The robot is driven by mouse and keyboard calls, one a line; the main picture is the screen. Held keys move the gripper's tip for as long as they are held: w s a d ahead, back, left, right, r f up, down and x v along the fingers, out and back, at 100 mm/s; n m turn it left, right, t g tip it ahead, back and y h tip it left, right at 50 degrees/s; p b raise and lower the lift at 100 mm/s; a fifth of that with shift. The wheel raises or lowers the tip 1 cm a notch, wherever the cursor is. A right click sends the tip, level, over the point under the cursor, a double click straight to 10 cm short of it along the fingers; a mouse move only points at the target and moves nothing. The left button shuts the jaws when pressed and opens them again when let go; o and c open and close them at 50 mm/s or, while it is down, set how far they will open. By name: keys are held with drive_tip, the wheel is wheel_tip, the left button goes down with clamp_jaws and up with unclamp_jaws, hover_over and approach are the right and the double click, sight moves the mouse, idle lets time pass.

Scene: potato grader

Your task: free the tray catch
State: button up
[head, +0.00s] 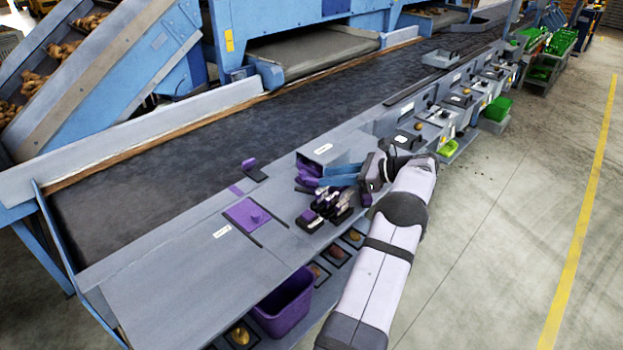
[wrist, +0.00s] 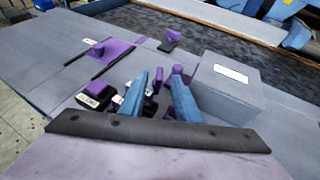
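No part is plainly marked as the tray catch. A purple sliding plate with a knob (head: 247,214) lies in a dark-edged slot on the grey bench; it also shows in the wrist view (wrist: 105,50). A purple upright tab on a dark base (head: 251,166) stands behind it, also in the wrist view (wrist: 172,38). My gripper (head: 325,175) has two blue fingers, apart in the wrist view (wrist: 157,76), over a cluster of purple and black parts (wrist: 178,78) beside a grey labelled box (head: 325,150). Whether the fingers touch these parts is unclear.
A dark conveyor belt (head: 170,155) runs behind the bench. A purple bin (head: 284,305) and several potatoes in small trays are below the front edge. A black and purple block (head: 310,221) lies in front of the cluster. The left bench top is clear.

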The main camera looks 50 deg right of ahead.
sight(312, 179)
drive_tip(key=shift+p+x, duration=1.1)
drive_tip(key=shift+x, duration=2.3)
clamp_jaws()
